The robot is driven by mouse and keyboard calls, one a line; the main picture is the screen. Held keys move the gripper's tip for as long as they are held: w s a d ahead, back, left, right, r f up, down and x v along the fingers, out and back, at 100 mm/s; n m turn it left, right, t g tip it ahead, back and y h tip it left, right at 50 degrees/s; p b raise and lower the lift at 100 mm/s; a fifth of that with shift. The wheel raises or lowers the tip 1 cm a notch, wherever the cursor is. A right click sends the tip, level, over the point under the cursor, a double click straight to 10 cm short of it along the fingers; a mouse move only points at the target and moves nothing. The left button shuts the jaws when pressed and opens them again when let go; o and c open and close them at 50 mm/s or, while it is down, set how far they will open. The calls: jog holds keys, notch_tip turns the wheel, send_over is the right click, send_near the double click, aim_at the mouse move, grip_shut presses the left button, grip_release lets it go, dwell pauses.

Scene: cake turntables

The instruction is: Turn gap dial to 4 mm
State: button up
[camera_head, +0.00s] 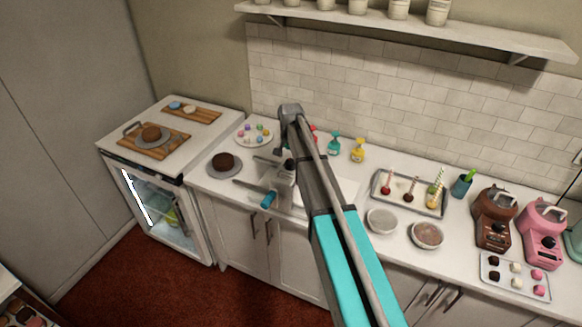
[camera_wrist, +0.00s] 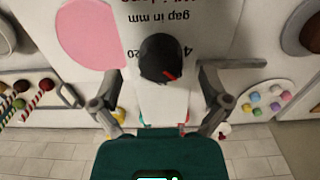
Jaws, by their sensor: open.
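The gap dial (camera_wrist: 158,56) is a round black knob with a red pointer mark, on a white panel (camera_wrist: 163,103) in the wrist view. The panel's print shows upside down: "gap in mm", a "4" right of the knob and "20" left of it. The red mark points to the lower right in the picture, a little below the "4". My gripper (camera_wrist: 162,76) is open, with one finger on each side of the knob and apart from it. In the head view my arm partly hides the machine (camera_head: 284,180) and the dial cannot be made out.
A dark cake on a grey disc (camera_head: 225,163) and a plate of coloured balls (camera_head: 254,133) stand left of the machine. Bottles (camera_head: 358,150), a tray of cake pops (camera_head: 411,193) and two bowls (camera_head: 427,235) stand right. A shelf (camera_head: 420,28) overhangs the back wall.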

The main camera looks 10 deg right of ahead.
jog(key=shift+f+b, duration=0.65)
jog(key=shift+f, duration=0.25)
jog(key=shift+c, duration=0.3)
jog(key=c, duration=1.1)
jog(key=shift+n, duration=0.3)
jog(key=n, duration=0.4)
jog(key=shift+s, duration=0.1)
jog(key=n, duration=0.4)
